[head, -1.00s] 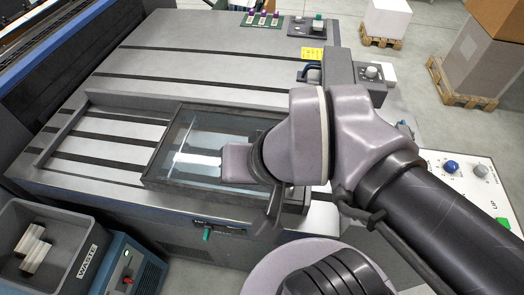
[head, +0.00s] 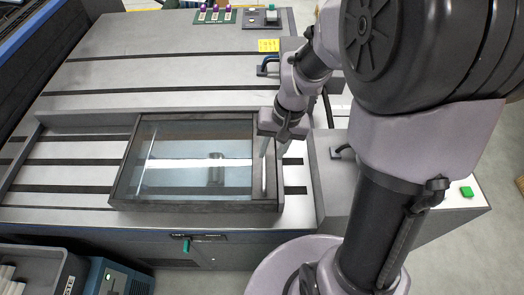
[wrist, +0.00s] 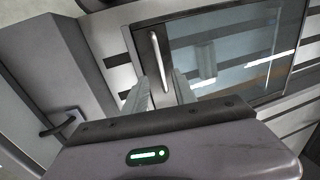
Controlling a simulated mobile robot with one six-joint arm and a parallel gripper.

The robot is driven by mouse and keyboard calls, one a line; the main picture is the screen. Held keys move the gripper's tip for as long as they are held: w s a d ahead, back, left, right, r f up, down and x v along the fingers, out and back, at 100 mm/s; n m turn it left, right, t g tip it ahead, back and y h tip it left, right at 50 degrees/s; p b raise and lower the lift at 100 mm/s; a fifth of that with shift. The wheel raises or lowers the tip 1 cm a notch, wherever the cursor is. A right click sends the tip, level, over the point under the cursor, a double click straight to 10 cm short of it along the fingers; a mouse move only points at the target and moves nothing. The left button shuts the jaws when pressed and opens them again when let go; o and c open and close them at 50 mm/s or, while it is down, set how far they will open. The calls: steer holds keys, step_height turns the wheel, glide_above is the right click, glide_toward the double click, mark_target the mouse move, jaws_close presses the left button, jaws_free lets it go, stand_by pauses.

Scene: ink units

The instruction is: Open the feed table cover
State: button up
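The feed table cover (head: 190,165) is a glass panel in a dark frame, lying flat and shut on the grey table. A silver bar handle (head: 264,176) runs along its right side. The cover (wrist: 225,45) and its handle (wrist: 160,62) also show in the wrist view. My gripper (head: 282,135) is above the cover's right edge, near the far end of the handle. In the wrist view my gripper (wrist: 160,78) has its two fingers apart and nothing between them, pointing toward the handle. Contact with the handle cannot be made out.
A grey raised housing with a dark handle (head: 334,172) stands right of the cover. A waste bin (head: 35,268) stands front left. The table left of the cover is clear.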

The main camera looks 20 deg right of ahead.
mark_target(265, 169)
steer(key=f, duration=0.2)
steer(key=a+f+b, duration=0.1)
steer(key=f, duration=0.2)
steer(key=f+b, duration=0.1)
steer(key=f, duration=0.1)
steer(key=shift+w+a+f, duration=0.2)
steer(key=shift+f, duration=0.05)
steer(key=shift+c, duration=0.2)
jaws_close()
stand_by(0.8)
